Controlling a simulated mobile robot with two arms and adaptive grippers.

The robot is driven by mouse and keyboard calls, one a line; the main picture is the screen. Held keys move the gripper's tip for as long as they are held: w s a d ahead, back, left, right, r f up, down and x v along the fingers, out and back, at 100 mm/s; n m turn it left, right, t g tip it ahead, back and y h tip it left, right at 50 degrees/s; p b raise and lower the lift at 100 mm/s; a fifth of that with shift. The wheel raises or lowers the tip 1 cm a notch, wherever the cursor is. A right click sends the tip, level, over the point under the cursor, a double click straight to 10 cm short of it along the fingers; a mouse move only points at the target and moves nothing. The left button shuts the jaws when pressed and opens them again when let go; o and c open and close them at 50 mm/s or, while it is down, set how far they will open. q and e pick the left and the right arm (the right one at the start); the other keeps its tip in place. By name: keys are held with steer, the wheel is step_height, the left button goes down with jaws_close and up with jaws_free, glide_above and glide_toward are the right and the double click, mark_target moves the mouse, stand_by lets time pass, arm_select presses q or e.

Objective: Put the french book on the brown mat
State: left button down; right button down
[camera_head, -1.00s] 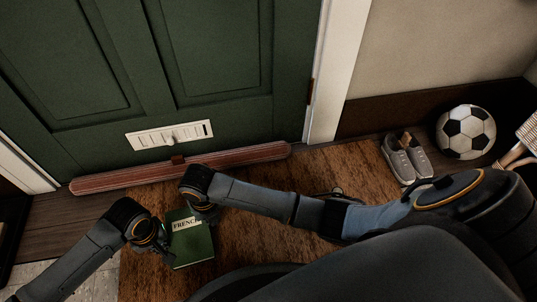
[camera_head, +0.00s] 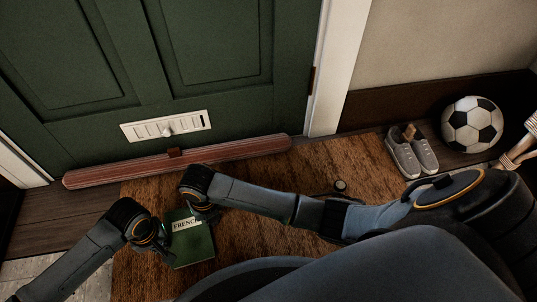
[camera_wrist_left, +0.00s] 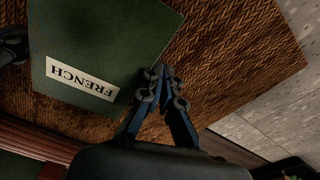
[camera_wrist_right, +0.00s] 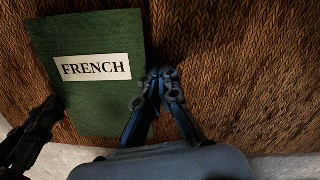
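The french book (camera_head: 193,250) is dark green with a white FRENCH label and appears above the left part of the brown mat (camera_head: 275,235). My left gripper (camera_head: 165,240) is at its left edge and my right gripper (camera_head: 211,212) at its right edge, with fingertips close together on the edges. In the left wrist view the book (camera_wrist_left: 110,30) lies left of the fingertips (camera_wrist_left: 160,75) over the woven mat (camera_wrist_left: 235,55). In the right wrist view the book (camera_wrist_right: 85,35) also lies left of the fingertips (camera_wrist_right: 157,75). The gap beneath the book is hard to judge.
A striped reddish draught stopper (camera_head: 225,150) lies along the green door (camera_head: 70,60). Grey shoes (camera_head: 412,153) and a football (camera_head: 472,125) are at the right by the wall. A small round object (camera_head: 340,186) shows beside my right arm. Bare mat lies around the book.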

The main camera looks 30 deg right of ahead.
arm_select(q)
steer(key=c, duration=2)
jaws_free()
steer(key=shift+a+r, duration=0.2)
steer(key=shift+a, duration=0.15)
arm_select(e)
steer(key=shift+d+r, duration=0.2)
steer(key=shift+d, duration=0.1)
arm_select(q)
steer(key=o, duration=0.3)
steer(key=shift+a, duration=0.25)
arm_select(e)
steer(key=shift+d, duration=0.3)
arm_select(q)
steer(key=shift+o, duration=0.4)
steer(key=shift+a, duration=0.2)
arm_select(e)
steer(key=shift+d, duration=0.25)
steer(key=c, duration=1.6)
jaws_free()
arm_select(q)
steer(key=shift+a, duration=0.1)
